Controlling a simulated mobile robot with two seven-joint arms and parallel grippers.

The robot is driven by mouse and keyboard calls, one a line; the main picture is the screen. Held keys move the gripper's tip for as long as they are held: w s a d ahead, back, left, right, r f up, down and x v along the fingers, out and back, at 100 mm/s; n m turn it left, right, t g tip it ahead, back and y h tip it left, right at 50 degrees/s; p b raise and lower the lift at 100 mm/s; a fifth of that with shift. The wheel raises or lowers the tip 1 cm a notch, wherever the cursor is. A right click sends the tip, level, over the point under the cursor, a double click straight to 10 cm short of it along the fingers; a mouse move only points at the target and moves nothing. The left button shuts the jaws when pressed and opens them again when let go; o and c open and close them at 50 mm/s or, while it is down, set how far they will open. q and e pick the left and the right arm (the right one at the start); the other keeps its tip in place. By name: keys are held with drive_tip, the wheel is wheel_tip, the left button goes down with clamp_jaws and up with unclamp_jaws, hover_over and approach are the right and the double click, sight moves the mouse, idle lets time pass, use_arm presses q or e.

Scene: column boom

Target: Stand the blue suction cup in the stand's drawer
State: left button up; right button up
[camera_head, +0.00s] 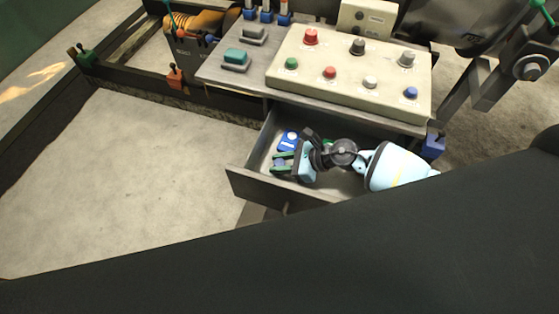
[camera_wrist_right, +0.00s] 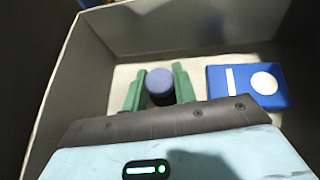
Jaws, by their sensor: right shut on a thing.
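The stand's drawer (camera_head: 248,185) is pulled open below the stand's top (camera_head: 212,72). My right gripper (camera_head: 281,162) reaches down into the drawer from the right. In the right wrist view, its green fingers (camera_wrist_right: 159,88) are shut on the blue suction cup (camera_wrist_right: 160,80), seen as a dark blue round piece inside the drawer's walls (camera_wrist_right: 75,80). The cup's lower part is hidden, so I cannot tell whether it touches the drawer floor. My left gripper is not in view.
A blue box with a white disc and stripe (camera_wrist_right: 248,86) lies in the drawer beside the gripper; it also shows in the head view (camera_head: 288,141). A beige button panel (camera_head: 345,80) stands on top. A dark frame (camera_head: 170,98) runs at the left. Bare floor lies left of the drawer.

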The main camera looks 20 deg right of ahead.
idle(0.3)
drive_tip(key=o, duration=0.5)
drive_tip(key=shift+f, duration=0.2)
drive_tip(key=o, duration=0.5)
drive_tip(key=shift+r, duration=0.1)
drive_tip(key=shift+c, duration=0.2)
drive_tip(key=shift+r, duration=0.2)
drive_tip(key=v, duration=1)
drive_tip(key=shift+s+d, duration=0.1)
drive_tip(key=shift+d, duration=0.25)
drive_tip(key=shift+s+d+r, duration=0.25)
drive_tip(key=shift+d+r, duration=0.15)
drive_tip(key=shift+d, duration=0.05)
